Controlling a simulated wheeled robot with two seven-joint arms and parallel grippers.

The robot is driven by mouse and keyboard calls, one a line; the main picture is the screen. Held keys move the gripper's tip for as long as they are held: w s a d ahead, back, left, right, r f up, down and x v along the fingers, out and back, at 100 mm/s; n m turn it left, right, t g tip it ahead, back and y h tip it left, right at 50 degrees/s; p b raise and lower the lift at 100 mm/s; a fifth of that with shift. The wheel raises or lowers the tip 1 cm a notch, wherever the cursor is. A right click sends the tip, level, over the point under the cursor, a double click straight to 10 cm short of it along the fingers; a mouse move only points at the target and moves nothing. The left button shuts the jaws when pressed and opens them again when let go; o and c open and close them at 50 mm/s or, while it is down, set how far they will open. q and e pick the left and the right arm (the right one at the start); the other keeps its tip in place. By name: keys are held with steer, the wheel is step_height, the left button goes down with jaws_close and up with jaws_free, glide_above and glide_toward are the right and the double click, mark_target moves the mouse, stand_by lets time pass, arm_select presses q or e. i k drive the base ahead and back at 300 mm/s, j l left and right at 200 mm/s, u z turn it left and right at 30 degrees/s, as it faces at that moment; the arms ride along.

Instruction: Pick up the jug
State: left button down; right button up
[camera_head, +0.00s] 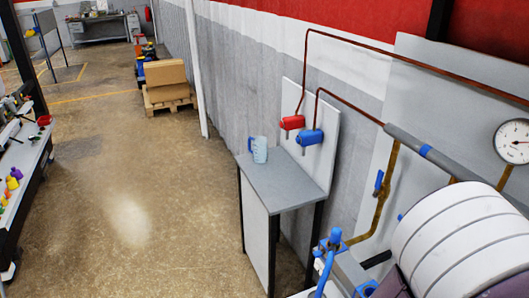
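A light blue, see-through jug (260,150) with a darker blue handle on its left side stands upright on a small grey-topped table (285,189) near the middle of the view. Nothing touches the jug apart from the tabletop. Neither of my grippers shows in the head view, so I cannot see whether they are open or shut.
A red tap (292,123) and a blue tap (309,138) stick out from a panel behind the jug. Pipes, a gauge (513,141) and a large white cylinder (450,235) fill the right side. The floor (140,200) left of the table is clear. A bench (30,160) with small items stands at left.

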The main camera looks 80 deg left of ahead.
mark_target(257, 149)
steer(key=u, duration=2.9)
steer(key=z, duration=0.85)
steer(key=i+j+z, duration=0.4)
steer(key=j+z, duration=0.2)
steer(key=i+j+z, duration=0.1)
steer(key=j+z, duration=0.2)
steer(key=j, duration=0.2)
steer(key=j+z, duration=0.3)
steer(key=j, duration=0.15)
steer(key=i+j+z, duration=0.2)
steer(key=j, duration=1.8)
steer(key=j+z, duration=0.2)
steer(key=j, duration=1.85)
